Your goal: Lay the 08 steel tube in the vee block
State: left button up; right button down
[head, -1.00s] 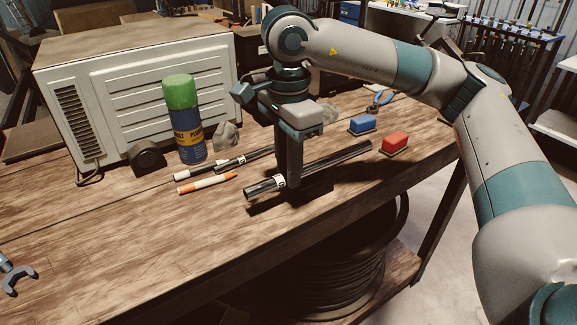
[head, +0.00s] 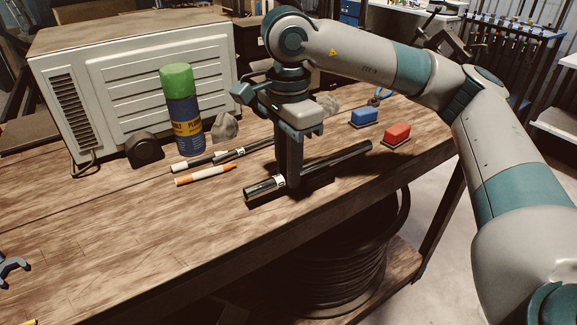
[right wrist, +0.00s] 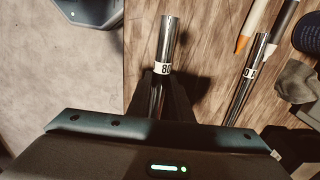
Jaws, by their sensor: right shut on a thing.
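The 08 steel tube (head: 335,159) is a long dark shiny bar with a white label near its left end. My right gripper (head: 291,184) is shut on it from above, near the label. In the right wrist view the tube (right wrist: 166,40) runs between the fingers, and its label reads upside down. My left gripper is out of view.
A second labelled tube (head: 250,149), an orange-tipped marker (head: 205,175) and a spray can (head: 183,115) are left of the gripper.

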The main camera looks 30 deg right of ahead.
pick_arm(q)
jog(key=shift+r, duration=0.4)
pick_arm(e)
jog(key=shift+f, duration=0.1)
pick_arm(q)
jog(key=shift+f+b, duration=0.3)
jog(key=shift+b, duration=0.05)
pick_arm(e)
jog(key=shift+f, duration=0.25)
dwell(0.4)
jog(key=c, duration=1.5)
grip_release()
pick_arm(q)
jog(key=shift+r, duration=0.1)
